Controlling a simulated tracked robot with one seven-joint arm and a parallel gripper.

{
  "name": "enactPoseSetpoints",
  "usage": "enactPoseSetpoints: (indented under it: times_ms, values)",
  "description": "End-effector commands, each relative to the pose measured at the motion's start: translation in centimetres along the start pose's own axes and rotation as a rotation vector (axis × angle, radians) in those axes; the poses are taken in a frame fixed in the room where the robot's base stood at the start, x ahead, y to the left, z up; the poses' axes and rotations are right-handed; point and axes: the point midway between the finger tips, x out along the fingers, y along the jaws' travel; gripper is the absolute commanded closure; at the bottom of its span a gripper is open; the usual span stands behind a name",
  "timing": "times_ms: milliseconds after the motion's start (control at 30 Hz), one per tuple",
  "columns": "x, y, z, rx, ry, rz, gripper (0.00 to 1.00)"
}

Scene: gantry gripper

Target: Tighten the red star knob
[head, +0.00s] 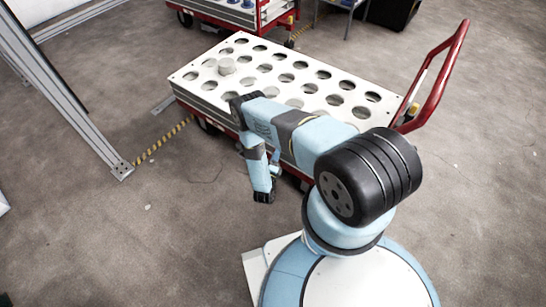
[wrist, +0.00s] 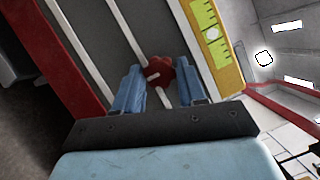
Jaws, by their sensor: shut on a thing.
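The red star knob (wrist: 160,72) shows in the wrist view, between the tips of my gripper's two blue fingers. My gripper (wrist: 158,88) is shut on the knob, with one finger on each side of it. Behind the knob is a grey panel with pale strips, framed in red. In the head view my arm reaches to the near side of the white cart with round holes (head: 284,68). My gripper (head: 270,172) is low beside that cart there. The knob cannot be made out in the head view.
A yellow-green marked strip (wrist: 210,35) runs beside the panel. The cart has a red handle (head: 440,75) at the right. A metal frame post (head: 75,95) stands at the left, and another red cart (head: 235,12) is behind. Open floor lies at the front left.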

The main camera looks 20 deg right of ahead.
Motion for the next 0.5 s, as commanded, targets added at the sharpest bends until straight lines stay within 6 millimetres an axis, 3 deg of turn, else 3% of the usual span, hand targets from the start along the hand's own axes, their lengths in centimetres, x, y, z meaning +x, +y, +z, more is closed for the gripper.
enactPoseSetpoints:
  times_ms: [500]
  values:
    - [-0.2, 0.37, 0.04, 0.243, 0.001, -0.092, 0.9]
